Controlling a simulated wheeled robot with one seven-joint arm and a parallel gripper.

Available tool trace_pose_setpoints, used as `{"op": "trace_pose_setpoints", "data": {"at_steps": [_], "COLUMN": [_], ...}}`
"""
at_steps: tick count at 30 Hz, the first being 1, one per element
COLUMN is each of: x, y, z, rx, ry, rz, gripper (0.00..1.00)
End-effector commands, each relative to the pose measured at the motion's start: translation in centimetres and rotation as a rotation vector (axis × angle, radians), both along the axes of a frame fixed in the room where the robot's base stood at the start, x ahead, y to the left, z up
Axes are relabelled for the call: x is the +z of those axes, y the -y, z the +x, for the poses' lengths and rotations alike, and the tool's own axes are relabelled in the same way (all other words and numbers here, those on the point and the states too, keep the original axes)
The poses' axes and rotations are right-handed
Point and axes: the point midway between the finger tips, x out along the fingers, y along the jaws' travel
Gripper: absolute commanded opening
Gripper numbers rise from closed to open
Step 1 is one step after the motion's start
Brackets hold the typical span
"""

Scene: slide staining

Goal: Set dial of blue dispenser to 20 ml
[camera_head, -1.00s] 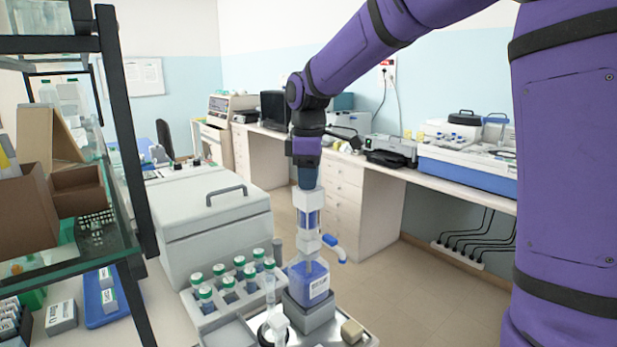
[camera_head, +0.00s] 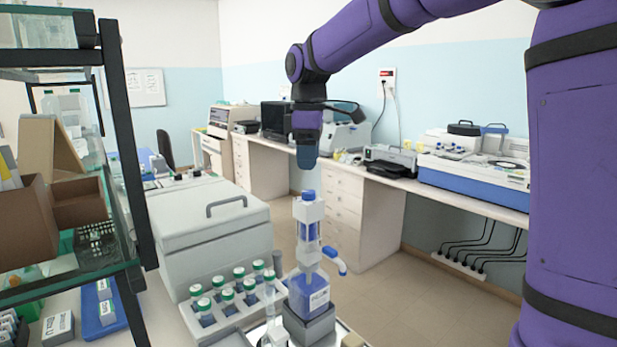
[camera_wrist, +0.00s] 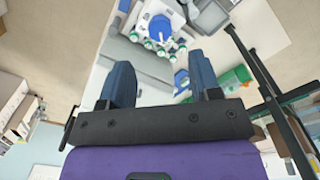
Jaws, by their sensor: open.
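The blue dispenser stands upright on a grey block at the front middle of the head view, with a blue liquid bottle (camera_head: 309,294), a white and blue pump body (camera_head: 309,234) and a blue spout at right. Its blue top knob (camera_head: 308,195) is uncovered; I cannot read any dial marks. A white and blue object, apparently the dispenser (camera_wrist: 160,25), lies beyond the fingertips.
A rack of green-capped tubes (camera_head: 229,308) stands left of the dispenser. A white lidded box (camera_head: 205,235) is behind it. A glass shelf with a black frame (camera_head: 125,150) stands at the left. A white bench (camera_head: 385,178) with instruments runs along the wall. Open floor lies right of the dispenser.

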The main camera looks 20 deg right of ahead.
Motion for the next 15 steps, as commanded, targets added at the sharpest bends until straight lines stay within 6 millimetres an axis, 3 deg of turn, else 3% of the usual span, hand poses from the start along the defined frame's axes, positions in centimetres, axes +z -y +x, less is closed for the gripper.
{"op": "trace_pose_setpoints", "data": {"at_steps": [6, 15], "x": [2.8, 3.5], "y": [0.0, 0.0], "z": [0.0, 0.0], "rx": [0.000, 0.001], "ry": [0.001, -0.001], "rz": [0.000, 0.000], "gripper": [0.57, 0.57]}}
